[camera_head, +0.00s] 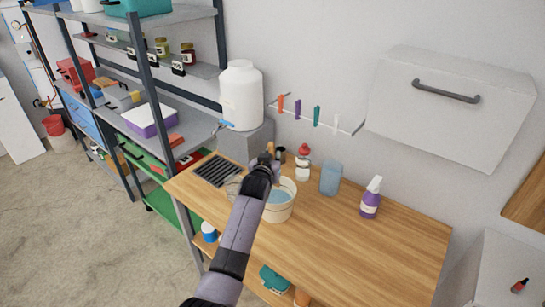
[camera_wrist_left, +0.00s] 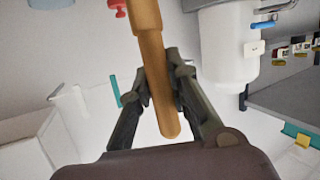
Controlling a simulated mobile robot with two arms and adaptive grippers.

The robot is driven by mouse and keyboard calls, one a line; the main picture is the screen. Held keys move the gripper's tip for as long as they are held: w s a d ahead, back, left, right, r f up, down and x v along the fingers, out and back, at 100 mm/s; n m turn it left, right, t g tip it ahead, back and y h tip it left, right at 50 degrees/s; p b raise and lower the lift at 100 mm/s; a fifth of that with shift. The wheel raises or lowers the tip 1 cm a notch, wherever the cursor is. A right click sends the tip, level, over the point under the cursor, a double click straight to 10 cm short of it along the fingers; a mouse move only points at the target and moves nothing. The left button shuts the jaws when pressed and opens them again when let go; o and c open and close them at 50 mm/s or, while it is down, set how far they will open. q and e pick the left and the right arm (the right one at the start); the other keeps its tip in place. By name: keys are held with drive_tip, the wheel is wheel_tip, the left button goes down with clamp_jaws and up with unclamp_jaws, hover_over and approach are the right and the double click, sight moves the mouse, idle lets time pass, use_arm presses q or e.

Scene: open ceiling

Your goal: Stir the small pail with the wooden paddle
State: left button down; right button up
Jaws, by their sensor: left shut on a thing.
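The small pail (camera_head: 281,212) is cream-coloured and stands on the wooden bench, with bluish liquid showing inside. My left gripper (camera_head: 264,166) is over the pail's back left side in the head view, and my forearm covers part of the pail. In the left wrist view the gripper (camera_wrist_left: 160,88) is shut on the wooden paddle (camera_wrist_left: 152,50), a round tan shaft with a rounded end between the fingers. Only a bit of the paddle (camera_head: 270,148) shows above the gripper in the head view. Its lower end is hidden. My right gripper is not in view.
A blue cup (camera_head: 331,178), a red-capped bottle (camera_head: 303,164) and a purple spray bottle (camera_head: 371,198) stand behind and right of the pail. A dark grate (camera_head: 216,170) lies to the left. The bench's right half (camera_head: 370,250) is clear.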

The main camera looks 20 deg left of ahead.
sight(272, 150)
use_arm(q)
drive_tip(key=shift+r, duration=0.1)
wheel_tip(272, 150, up, 2)
drive_tip(key=shift+p, duration=1)
drive_tip(key=shift+r, duration=0.45)
